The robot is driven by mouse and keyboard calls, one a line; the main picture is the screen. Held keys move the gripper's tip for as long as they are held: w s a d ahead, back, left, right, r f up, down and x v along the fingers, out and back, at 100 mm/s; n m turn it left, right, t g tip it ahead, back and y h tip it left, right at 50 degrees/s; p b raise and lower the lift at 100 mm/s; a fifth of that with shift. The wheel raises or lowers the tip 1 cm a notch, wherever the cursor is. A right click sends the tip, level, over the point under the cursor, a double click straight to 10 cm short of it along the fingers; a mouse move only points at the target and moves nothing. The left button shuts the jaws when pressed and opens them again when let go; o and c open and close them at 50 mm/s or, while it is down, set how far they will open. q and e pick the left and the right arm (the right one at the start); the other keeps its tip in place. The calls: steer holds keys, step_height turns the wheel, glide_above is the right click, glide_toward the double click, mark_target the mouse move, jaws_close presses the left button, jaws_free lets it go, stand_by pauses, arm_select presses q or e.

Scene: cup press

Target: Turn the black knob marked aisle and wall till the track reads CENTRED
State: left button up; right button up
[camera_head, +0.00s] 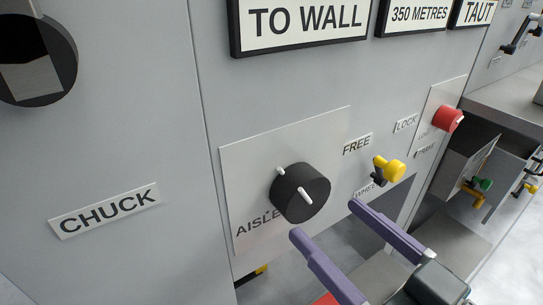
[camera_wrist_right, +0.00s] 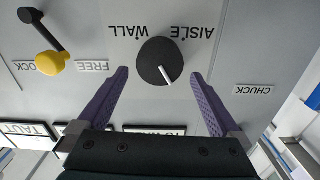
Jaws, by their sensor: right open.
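The black knob (camera_head: 300,192) is on a pale plate (camera_head: 240,170) on the grey cabinet front, with AISLE readable at its lower left. It has white marks on its face and upper left edge. The knob (camera_wrist_right: 158,60) also shows in the right wrist view, upside down, with AISLE and WALL beside it. A sign above (camera_head: 305,20) reads TO WALL. My right gripper (camera_head: 323,219) is open and empty, its purple fingers just in front of the knob. In the wrist view its fingertips (camera_wrist_right: 159,73) lie on either side of the knob, apart from it. My left gripper is not in view.
A yellow-knobbed lever (camera_head: 390,168) by the FREE label and a red knob (camera_head: 448,119) stick out to the right. A dark round chuck (camera_head: 35,55) is at the upper left. Signs reading 350 METRES (camera_head: 420,15) and TAUT (camera_head: 478,11) hang above.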

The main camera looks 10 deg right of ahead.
mark_target(310, 202)
steer(key=b+x, duration=0.1)
steer(key=x, duration=0.3)
steer(key=shift+f, duration=0.1)
steer(key=shift+w+a, duration=0.15)
steer(key=shift+w, duration=0.2)
steer(key=shift+c, duration=0.4)
steer(key=c, duration=1)
steer(key=shift+n, duration=0.4)
steer(key=shift+n+p, duration=0.4)
steer(key=shift+n, duration=2.1)
